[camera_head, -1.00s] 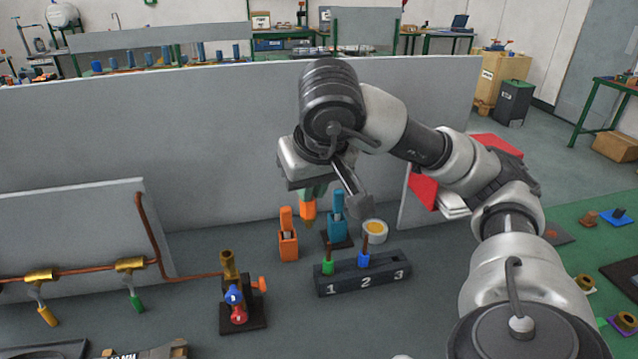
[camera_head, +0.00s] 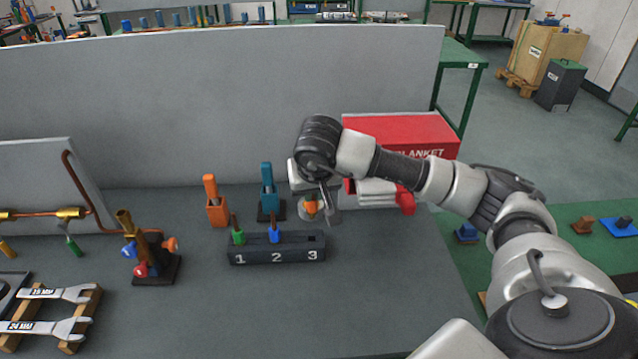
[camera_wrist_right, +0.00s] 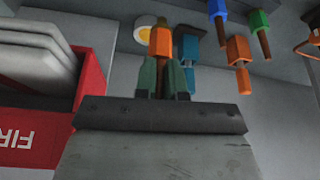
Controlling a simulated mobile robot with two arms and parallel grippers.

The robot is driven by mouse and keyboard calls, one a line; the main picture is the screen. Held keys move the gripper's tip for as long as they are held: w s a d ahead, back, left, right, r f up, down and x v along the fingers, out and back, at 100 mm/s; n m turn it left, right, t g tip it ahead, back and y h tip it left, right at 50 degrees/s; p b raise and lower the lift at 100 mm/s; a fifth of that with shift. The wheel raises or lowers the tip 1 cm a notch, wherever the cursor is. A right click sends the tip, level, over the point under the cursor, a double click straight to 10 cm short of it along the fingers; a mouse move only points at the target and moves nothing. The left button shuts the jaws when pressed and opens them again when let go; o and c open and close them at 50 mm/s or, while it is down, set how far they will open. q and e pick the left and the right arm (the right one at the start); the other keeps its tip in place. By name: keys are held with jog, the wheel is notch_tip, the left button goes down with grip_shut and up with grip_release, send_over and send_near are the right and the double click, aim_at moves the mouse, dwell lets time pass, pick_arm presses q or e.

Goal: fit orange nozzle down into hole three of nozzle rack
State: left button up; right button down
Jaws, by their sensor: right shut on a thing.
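The orange nozzle (camera_head: 311,208) is in my right gripper (camera_head: 314,194), above and behind the right end of the nozzle rack (camera_head: 290,256). In the right wrist view the nozzle (camera_wrist_right: 160,42) sits between the two green fingers (camera_wrist_right: 163,78), its brown stem gripped. The rack is dark and numbered 1, 2, 3. A green nozzle (camera_head: 238,237) stands in hole one and a blue nozzle (camera_head: 274,236) in hole two. Hole three (camera_head: 312,239) is empty. The nozzle is apart from the rack. My left gripper is not in view.
An orange holder (camera_head: 216,211) and a blue holder (camera_head: 268,189) stand behind the rack. A red blanket box (camera_head: 400,132) is behind my right arm. A brass valve stand (camera_head: 155,262) and wrenches (camera_head: 50,328) are at left. The table right of the rack is clear.

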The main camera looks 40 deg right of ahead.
aim_at(312, 211)
jog(key=shift+w+a, duration=0.1)
jog(key=shift+a, duration=0.1)
jog(key=shift+d+b, duration=0.15)
jog(key=shift+b, duration=0.15)
jog(key=shift+f, duration=0.35)
notch_tip(312, 211, down, 4)
jog(key=b, duration=0.4)
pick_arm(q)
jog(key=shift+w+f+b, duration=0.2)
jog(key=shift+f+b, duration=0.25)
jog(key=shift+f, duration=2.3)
pick_arm(e)
jog(key=shift+f, duration=0.55)
pick_arm(q)
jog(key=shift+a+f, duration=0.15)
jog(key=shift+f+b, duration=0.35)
jog(key=shift+b, duration=0.15)
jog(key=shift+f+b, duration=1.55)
pick_arm(e)
jog(key=shift+f, duration=1.6)
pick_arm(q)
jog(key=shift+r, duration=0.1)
pick_arm(e)
jog(key=c, duration=1.1)
grip_release()
